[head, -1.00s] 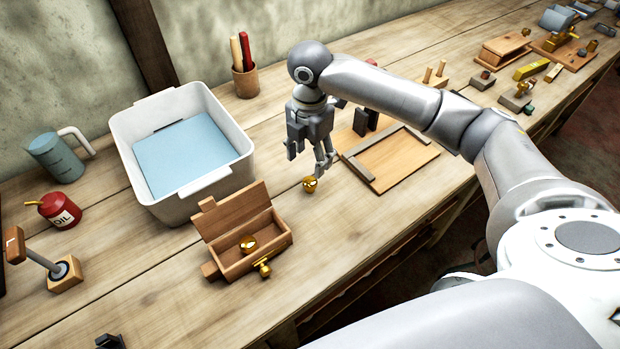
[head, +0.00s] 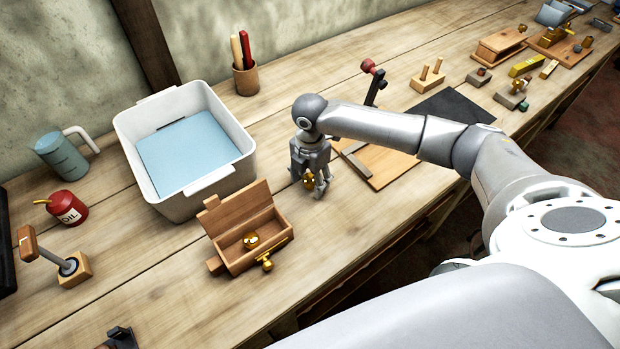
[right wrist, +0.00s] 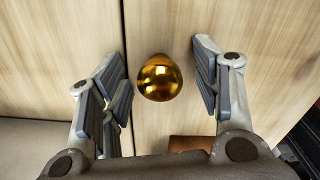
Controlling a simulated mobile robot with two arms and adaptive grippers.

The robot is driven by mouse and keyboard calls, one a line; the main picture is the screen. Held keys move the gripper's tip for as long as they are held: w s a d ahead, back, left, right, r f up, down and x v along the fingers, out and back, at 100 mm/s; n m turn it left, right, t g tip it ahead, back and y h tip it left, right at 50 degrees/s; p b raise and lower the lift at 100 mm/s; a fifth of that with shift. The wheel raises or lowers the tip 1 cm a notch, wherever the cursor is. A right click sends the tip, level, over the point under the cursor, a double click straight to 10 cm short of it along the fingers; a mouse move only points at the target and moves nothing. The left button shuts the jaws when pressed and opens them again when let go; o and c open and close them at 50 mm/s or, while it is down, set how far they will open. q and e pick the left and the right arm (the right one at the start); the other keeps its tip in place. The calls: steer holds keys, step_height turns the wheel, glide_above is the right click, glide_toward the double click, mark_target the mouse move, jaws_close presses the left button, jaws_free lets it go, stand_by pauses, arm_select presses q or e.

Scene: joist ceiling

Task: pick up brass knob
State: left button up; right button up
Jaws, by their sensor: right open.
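A brass knob (head: 308,181) stands on the bench to the right of the small wooden box. My right gripper (head: 313,187) is lowered around it, pointing down, and partly hides it in the head view. In the right wrist view the knob (right wrist: 159,77) lies between the two open fingers (right wrist: 163,90), with a gap on both sides. The fingers do not visibly touch it. My left gripper is not in view.
A wooden box (head: 222,222) with brass pieces inside and in front stands left of my gripper. A white tub (head: 190,208) of blue liquid is behind it. A wooden board (head: 385,168) lies close on the right.

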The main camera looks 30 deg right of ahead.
steer(key=shift+c, duration=0.5)
steer(key=c, duration=1.1)
steer(key=shift+o, duration=0.2)
steer(key=shift+r, duration=0.1)
